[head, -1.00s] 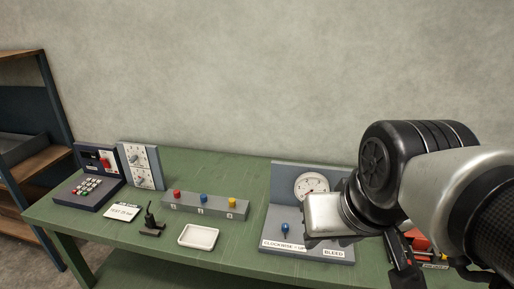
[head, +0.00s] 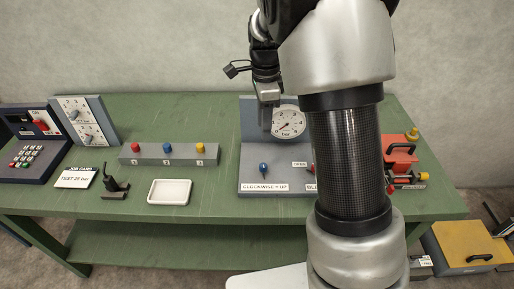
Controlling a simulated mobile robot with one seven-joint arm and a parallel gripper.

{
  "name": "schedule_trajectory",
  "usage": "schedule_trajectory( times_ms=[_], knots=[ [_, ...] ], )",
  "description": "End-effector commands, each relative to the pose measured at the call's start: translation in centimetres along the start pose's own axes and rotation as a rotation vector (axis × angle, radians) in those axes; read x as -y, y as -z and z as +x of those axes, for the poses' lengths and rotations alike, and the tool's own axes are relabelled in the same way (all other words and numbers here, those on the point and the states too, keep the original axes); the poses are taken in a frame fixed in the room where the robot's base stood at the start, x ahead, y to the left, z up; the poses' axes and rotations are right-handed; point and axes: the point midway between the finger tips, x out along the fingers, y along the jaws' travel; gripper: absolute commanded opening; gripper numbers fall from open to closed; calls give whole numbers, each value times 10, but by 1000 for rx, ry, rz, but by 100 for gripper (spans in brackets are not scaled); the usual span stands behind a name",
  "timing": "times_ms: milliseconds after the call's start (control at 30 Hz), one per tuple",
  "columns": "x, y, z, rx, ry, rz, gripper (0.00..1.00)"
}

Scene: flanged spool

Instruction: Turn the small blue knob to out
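A small blue knob (head: 263,168) stands on the sloped grey base of the gauge panel (head: 250,150), above a label reading "CLOCKWISE = UP". I cannot make out an "out" mark or which way the knob points. A round white pressure gauge (head: 289,122) is on the panel's upright back. My gripper (head: 268,98) is above and behind the knob, in front of the panel's back in the picture and apart from the knob. It is seen small and partly behind my arm, so its fingers cannot be judged. My arm hides the panel's right side.
A grey bar (head: 150,161) carries red, blue and yellow buttons. A white tray (head: 170,192), black stand (head: 115,186), job card (head: 76,178), two-dial panel (head: 92,114) and keypad box (head: 30,150) stand left. Red equipment (head: 400,155) is at right. A yellow case (head: 465,240) is beyond the table.

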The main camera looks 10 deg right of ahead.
Motion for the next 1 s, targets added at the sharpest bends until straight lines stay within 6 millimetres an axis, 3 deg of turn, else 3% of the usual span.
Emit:
schedule_trajectory(
  times_ms=[167,700,1000],
  knots=[
    [-1,0,22,-1,-4,3,38],
    [-1,0,136,-1,-4,0,38],
    [-1,0,169,0,-1,0,38]
  ],
)
